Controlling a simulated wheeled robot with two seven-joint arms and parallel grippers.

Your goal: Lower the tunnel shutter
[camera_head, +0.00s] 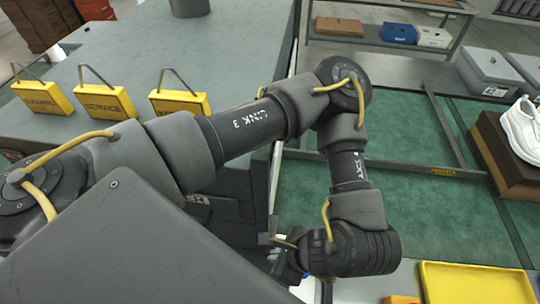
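A large grey-green box-like housing (235,55) fills the left and upper middle. It may be the tunnel. Its dark side (235,210) faces the green belt, partly covered by my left arm. I cannot make out clearly which part is the shutter or how high it stands. A thin upright metal edge (276,180) runs along that side. My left arm reaches over the housing and bends down at the right. The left gripper (287,262) is at the lower middle, beside the lower end of this edge, mostly hidden by the wrist. Its fingers do not show clearly. My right gripper is not in view.
Several yellow signs with handles, one (181,103) near my arm, stand on the housing. A green belt (400,120) lies to the right. A brown box (505,160) carries a white shoe (522,131). A yellow tray (475,284) is at lower right.

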